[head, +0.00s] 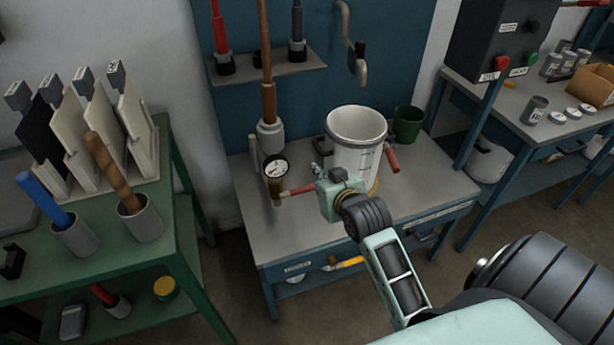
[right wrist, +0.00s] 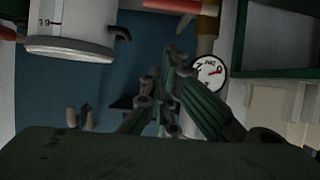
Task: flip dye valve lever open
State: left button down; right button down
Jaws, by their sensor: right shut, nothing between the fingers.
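The dye valve lever (head: 298,191) is a red handle running sideways from a brass valve body (head: 277,188) under a round white gauge (head: 275,167). In the right wrist view a red bar (right wrist: 172,5) crosses the top edge, and the gauge (right wrist: 210,72) is right of the fingers. My right gripper (head: 323,177) is at the lever's right end in the head view, in front of the white pot. Its fingers are shut and empty; they also show in the right wrist view (right wrist: 163,88). Whether they touch the lever is unclear. My left gripper is out of view.
The white pot (head: 356,140) stands just behind my gripper, with a red handle (head: 391,159) at its right and a green cup (head: 408,122) beyond. A brown-topped pipe (head: 268,85) rises above the gauge. The grey bench top (head: 245,212) is clear at front left.

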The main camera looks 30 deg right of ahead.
jog(key=shift+d+r, duration=0.15)
jog(key=shift+r, duration=0.4)
send_over(310, 188)
jog(key=w, duration=0.1)
notch_tip(310, 188, down, 5)
jog(key=shift+w+d+r, duration=0.1)
jog(key=shift+r, duration=0.1)
jog(key=f, duration=0.2)
jog(key=shift+s+f, duration=0.3)
jog(key=shift+s, duration=0.1)
jog(key=shift+s+f+p, duration=0.15)
jog(key=shift+f+p, duration=0.15)
jog(key=shift+f, duration=0.25)
